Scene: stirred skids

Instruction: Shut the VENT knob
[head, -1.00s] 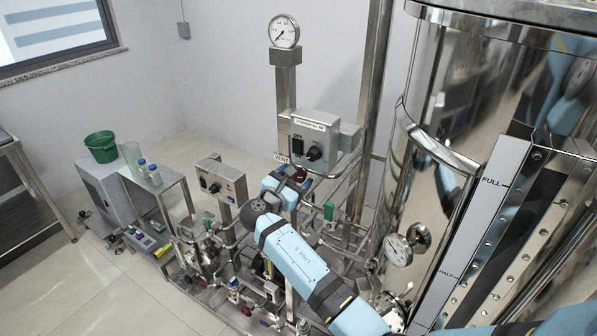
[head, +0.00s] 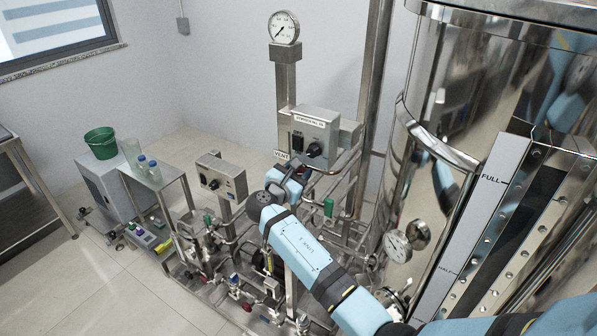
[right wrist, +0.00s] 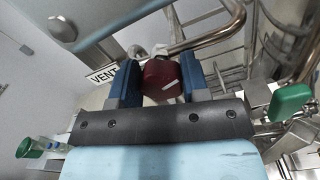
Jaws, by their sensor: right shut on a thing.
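The VENT knob (right wrist: 162,82) is dark red with a short pale mark on its face. In the right wrist view it sits between the two blue fingers of my right gripper (right wrist: 159,76), which is shut on it. A white VENT label (right wrist: 104,75) is just left of the knob there; the label also shows in the head view (head: 283,155). In the head view my right gripper (head: 297,169) is at the pipe below the grey control box, and it hides the knob. My left gripper is in neither current view.
A grey control box (head: 316,132) with a black knob is just above my gripper. A green handle (head: 328,207) is close to the right. The large steel tank (head: 455,100) fills the right side. A second switch box (head: 222,180) is to the left.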

